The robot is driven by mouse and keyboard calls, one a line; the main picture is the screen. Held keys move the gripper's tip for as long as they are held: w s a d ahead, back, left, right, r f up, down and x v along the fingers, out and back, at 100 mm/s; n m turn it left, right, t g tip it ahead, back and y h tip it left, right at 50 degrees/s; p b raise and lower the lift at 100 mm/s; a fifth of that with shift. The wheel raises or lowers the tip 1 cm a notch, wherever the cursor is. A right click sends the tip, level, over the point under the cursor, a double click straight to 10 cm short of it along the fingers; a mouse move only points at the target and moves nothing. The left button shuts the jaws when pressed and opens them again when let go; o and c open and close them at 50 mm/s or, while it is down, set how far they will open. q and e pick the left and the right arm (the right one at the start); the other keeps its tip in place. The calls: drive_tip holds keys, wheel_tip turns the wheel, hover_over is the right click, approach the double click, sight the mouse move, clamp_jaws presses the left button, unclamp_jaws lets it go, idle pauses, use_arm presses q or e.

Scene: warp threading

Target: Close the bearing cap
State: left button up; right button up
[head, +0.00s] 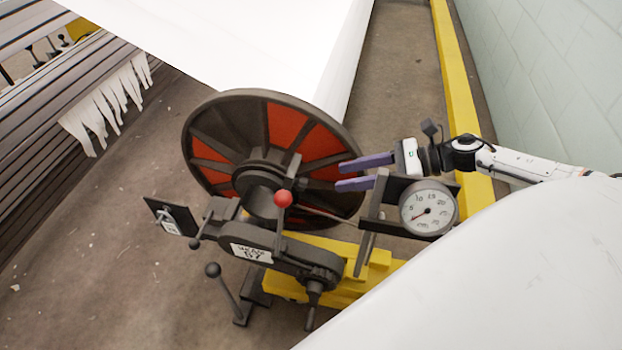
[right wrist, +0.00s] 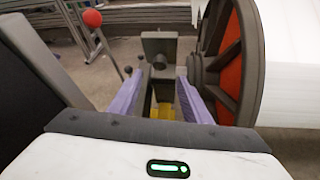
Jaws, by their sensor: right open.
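The bearing stand (head: 285,255) is dark metal with a numbered label, in front of a large flanged beam. At its left end a dark plate (head: 172,217) with a handle sticks out, apparently the bearing cap swung open. A grey block, perhaps the same part, stands upright beyond my fingers in the right wrist view (right wrist: 158,48). The shaft hub (head: 258,190) shows uncovered from above. My right gripper (head: 350,173) is open and empty, its purple fingers pointing left, right of the hub near the flange. It also shows in the right wrist view (right wrist: 155,85). My left gripper is not in view.
The red-and-black flange (head: 230,125) stands close to my right fingers. A red-knobbed lever (head: 283,198) and a black-knobbed lever (head: 213,270) rise from the stand. A round gauge (head: 428,208) sits below my right wrist. Yellow base (head: 340,290) lies beneath; floor at left is clear.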

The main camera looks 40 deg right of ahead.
drive_tip(key=b+x, duration=0.2)
drive_tip(key=x, duration=0.7)
drive_tip(key=shift+w+a+f, duration=0.15)
drive_tip(key=shift+w+a, duration=0.1)
drive_tip(key=shift+a, duration=0.05)
clamp_jaws()
